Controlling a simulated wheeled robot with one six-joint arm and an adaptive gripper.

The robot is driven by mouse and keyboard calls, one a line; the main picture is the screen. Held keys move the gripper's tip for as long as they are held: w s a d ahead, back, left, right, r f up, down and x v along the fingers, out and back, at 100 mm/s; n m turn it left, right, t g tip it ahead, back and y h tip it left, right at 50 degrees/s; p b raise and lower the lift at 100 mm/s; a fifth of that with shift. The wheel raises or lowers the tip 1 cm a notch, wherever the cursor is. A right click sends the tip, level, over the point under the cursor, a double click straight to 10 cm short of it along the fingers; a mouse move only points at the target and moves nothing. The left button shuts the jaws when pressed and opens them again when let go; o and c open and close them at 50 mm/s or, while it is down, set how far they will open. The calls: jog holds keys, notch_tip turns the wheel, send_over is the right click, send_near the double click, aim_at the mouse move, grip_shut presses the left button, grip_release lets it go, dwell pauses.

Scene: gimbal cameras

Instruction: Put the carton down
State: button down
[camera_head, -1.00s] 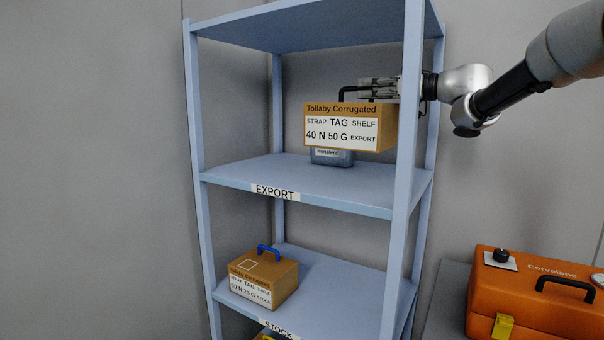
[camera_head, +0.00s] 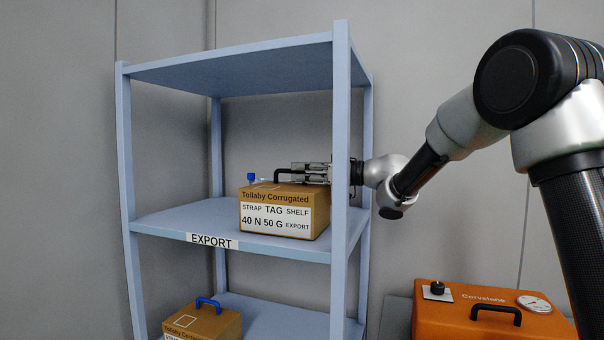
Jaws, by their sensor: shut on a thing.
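The carton (camera_head: 275,215) is a brown box marked "Tollaby Corrugated", with a white label reading "STRAP TAG SHELF", "40 N 50 G" and "EXPORT". It is upright at the EXPORT shelf (camera_head: 165,222), near its front edge and towards the right post. No gap shows under it, but I cannot tell for sure that it bears on the board. The carton's far side is hidden.
A blue cap (camera_head: 251,177) shows behind the carton; its body is hidden. The right front post (camera_head: 341,130) crosses in front of my wrist. Another carton (camera_head: 203,322) with a blue handle sits on the shelf below. An orange case (camera_head: 450,318) stands at right. The EXPORT shelf's left part is clear.

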jog(key=c, duration=2)
grip_release()
jog(key=shift+f, duration=0.1)
jog(key=o, duration=0.5)
jog(key=v, duration=1.2)
